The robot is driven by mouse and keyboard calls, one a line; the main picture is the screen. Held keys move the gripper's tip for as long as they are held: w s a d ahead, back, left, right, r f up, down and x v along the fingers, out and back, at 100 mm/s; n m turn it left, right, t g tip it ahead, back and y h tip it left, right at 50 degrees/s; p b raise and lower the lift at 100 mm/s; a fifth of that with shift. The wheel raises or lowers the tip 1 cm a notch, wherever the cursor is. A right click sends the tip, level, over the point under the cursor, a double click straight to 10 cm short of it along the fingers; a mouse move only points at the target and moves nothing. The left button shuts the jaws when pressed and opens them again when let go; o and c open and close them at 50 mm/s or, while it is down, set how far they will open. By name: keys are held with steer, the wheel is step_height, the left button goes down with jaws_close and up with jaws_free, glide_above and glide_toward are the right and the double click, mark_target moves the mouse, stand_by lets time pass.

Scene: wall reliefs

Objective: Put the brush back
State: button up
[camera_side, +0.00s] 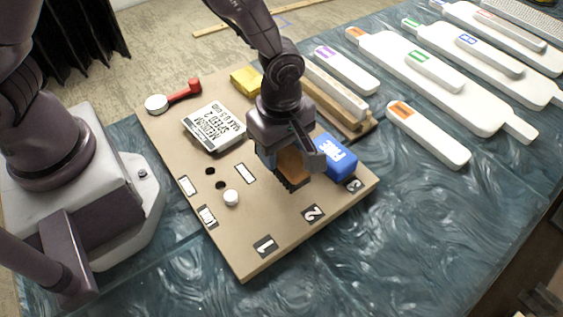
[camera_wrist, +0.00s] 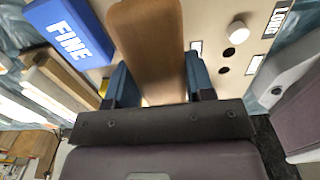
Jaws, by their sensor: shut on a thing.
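The brush (camera_side: 291,165) has a brown wooden body with dark bristles underneath. My gripper (camera_side: 287,158) is shut on it and holds it over the right part of the beige board (camera_side: 215,240). In the wrist view the brush's wooden back (camera_wrist: 147,40) runs up between the two blue-grey fingers of my gripper (camera_wrist: 160,82). The bristles point down towards the board near the labels 2 (camera_side: 313,213) and 3 (camera_side: 353,185). I cannot tell whether they touch it.
A blue FINE block (camera_side: 336,157) stands close right of the brush. A white lettered block (camera_side: 214,127), a yellow block (camera_side: 247,79), a red-handled tool (camera_side: 180,95) and a white knob (camera_side: 231,198) are on the board. Label 1 (camera_side: 265,246) has clear board around it.

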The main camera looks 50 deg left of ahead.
steer(key=shift+f, duration=1.85)
steer(key=shift+f, duration=0.15)
steer(key=o, duration=0.9)
